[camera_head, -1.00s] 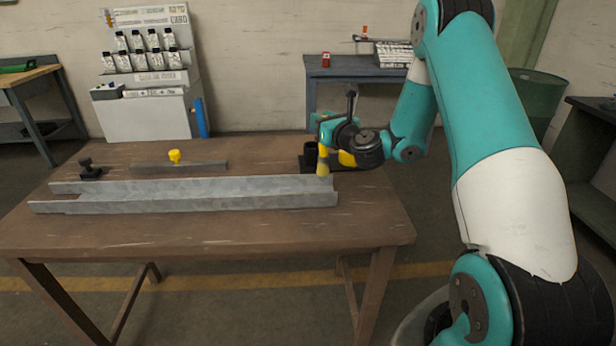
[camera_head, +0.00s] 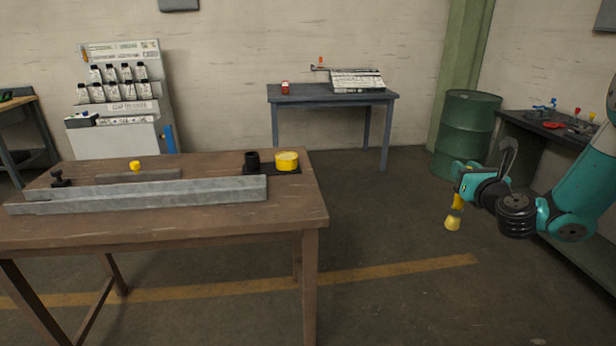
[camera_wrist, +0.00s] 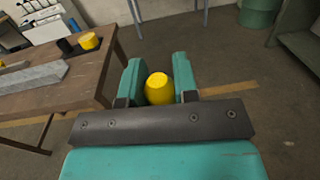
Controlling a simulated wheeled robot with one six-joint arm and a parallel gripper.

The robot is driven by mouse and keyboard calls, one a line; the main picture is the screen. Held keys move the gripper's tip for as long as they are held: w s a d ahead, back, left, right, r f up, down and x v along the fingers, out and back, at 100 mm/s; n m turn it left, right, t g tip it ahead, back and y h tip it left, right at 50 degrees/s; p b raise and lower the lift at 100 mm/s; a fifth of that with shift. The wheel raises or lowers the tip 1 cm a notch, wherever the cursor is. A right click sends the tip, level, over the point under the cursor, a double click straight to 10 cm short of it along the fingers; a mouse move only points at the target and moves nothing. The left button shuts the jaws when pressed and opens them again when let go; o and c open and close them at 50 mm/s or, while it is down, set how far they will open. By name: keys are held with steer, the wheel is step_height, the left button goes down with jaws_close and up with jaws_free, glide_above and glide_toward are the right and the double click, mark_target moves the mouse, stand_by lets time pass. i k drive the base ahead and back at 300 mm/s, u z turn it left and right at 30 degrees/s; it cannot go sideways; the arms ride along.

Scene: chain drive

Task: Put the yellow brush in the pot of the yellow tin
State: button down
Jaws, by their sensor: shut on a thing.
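My gripper (camera_head: 459,186) is shut on the yellow brush (camera_head: 454,215) and holds it over open floor, right of the wooden table. The brush hangs with its wide end down. In the wrist view its yellow rounded end (camera_wrist: 159,88) shows between the two teal fingers. The yellow tin (camera_head: 287,160) stands at the right end of the table, beside a black pot (camera_head: 252,161), both on a dark base. The tin (camera_wrist: 89,41) and the pot (camera_wrist: 65,46) also show at the wrist view's upper left. The inside of the pot is hidden.
Long grey metal channels (camera_head: 150,193) lie along the wooden table (camera_head: 220,218), with a small yellow knob (camera_head: 135,166) behind them. A blue-grey table (camera_head: 330,95) stands at the back, a green drum (camera_head: 466,128) and a dark bench (camera_head: 550,128) at right. Floor between is clear.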

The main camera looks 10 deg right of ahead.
mark_target(253, 169)
steer(key=u, duration=1.05)
steer(key=i, duration=1.4)
steer(key=z, duration=0.4)
steer(key=i, duration=0.55)
steer(key=z, duration=0.05)
